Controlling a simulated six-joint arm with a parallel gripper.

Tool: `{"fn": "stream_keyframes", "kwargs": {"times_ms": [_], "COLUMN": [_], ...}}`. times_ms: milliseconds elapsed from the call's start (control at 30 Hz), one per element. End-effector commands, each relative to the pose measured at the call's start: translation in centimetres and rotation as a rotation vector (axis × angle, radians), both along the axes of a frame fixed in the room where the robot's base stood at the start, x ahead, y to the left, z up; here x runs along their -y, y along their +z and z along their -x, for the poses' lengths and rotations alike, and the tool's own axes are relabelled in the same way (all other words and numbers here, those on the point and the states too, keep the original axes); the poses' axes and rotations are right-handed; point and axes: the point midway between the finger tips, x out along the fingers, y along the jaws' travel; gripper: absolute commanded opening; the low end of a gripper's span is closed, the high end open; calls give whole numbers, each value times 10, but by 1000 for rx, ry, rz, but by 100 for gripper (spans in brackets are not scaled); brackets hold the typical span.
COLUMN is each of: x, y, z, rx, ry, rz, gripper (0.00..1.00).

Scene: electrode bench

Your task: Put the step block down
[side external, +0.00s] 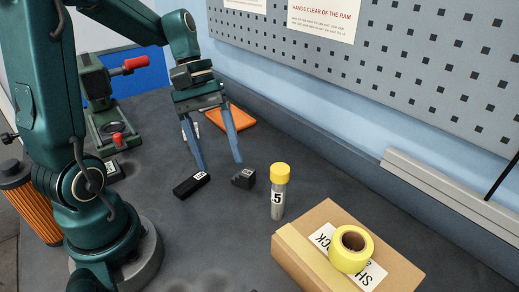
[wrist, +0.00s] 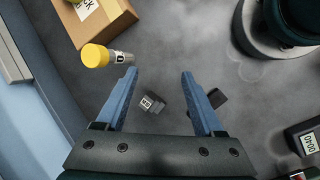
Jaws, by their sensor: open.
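The step block (side external: 243,179) is a small dark stepped block with a pale label. It appears to rest on the grey bench, left of the yellow-capped bottle. In the wrist view the step block (wrist: 152,103) shows between the two blue fingers, with clear space on both sides. My gripper (side external: 221,165) is open, fingers pointing down, its right fingertip close above and behind the block in the side view. The open fingers (wrist: 158,73) hold nothing. The exact height of the fingertips over the bench is hard to tell.
A black labelled bar (side external: 191,185) lies just left of the block, partly hidden by a finger in the wrist view. The yellow-capped bottle (side external: 279,190) stands to the right. An orange item (side external: 230,116) lies behind.

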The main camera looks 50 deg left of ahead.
Motion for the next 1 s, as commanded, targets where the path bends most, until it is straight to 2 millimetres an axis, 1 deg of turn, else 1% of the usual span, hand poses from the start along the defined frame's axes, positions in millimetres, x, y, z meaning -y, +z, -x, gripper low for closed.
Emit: {"fn": "stream_keyframes", "kwargs": {"times_ms": [33, 200, 400, 500, 700, 1000], "x": [8, 23, 32, 34, 36, 36], "y": [7, 20, 31, 35, 39, 39], "z": [7, 28, 47, 52, 56, 57], "rx": [56, 238, 467, 557, 645, 648], "ry": [-83, -339, -603, -692, -772, -775], "rz": [-65, -268, -470, -540, -603, -606], "gripper": [70, 70, 70, 70, 70, 70]}}
